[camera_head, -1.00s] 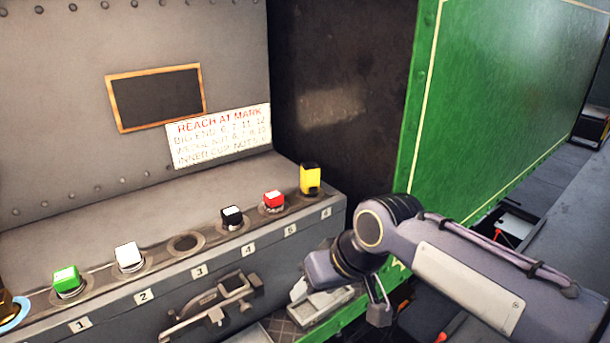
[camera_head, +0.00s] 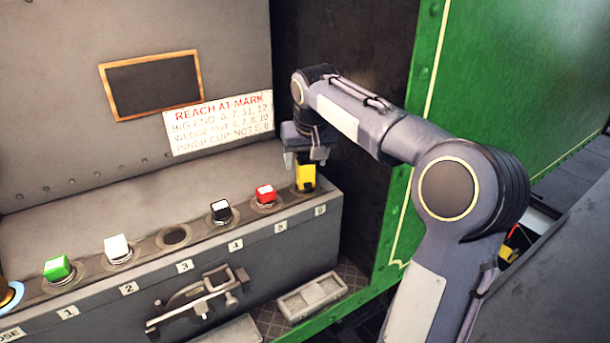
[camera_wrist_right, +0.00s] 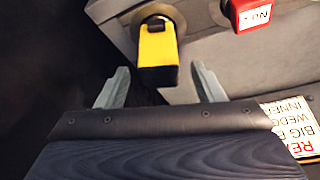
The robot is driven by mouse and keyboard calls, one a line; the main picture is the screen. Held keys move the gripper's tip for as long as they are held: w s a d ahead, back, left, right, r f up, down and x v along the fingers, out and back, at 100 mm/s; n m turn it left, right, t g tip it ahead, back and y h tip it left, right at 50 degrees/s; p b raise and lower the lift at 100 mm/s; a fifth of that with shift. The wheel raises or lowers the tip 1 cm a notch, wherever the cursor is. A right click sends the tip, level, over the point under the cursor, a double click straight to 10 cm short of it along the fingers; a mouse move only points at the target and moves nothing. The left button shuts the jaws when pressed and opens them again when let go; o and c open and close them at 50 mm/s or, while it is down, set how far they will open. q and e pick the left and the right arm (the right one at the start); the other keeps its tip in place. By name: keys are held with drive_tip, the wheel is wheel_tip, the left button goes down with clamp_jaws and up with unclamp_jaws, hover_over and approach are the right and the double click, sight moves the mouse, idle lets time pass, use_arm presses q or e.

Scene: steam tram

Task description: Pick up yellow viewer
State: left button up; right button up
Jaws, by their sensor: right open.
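The yellow viewer (camera_head: 305,176) stands upright in the last hole at the right end of the grey bench, by the number 6 label. It has a black part on top. My right gripper (camera_head: 306,160) is above it, pointing down, with its fingers apart. In the right wrist view the yellow viewer (camera_wrist_right: 158,62) shows beyond and between the two open fingertips (camera_wrist_right: 160,85). My left gripper is not in view.
A red block (camera_head: 265,194) stands close left of the viewer, then a black block (camera_head: 221,211), an empty hole (camera_head: 174,236), a white block (camera_head: 118,248) and a green block (camera_head: 58,268). The grey wall (camera_head: 230,60) rises behind. A green panel (camera_head: 500,90) is at right.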

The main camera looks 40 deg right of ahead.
drive_tip(key=x, duration=0.4)
drive_tip(key=shift+s+f+p, duration=0.1)
drive_tip(key=shift+p, duration=0.25)
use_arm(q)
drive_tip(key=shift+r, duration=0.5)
use_arm(e)
clamp_jaws()
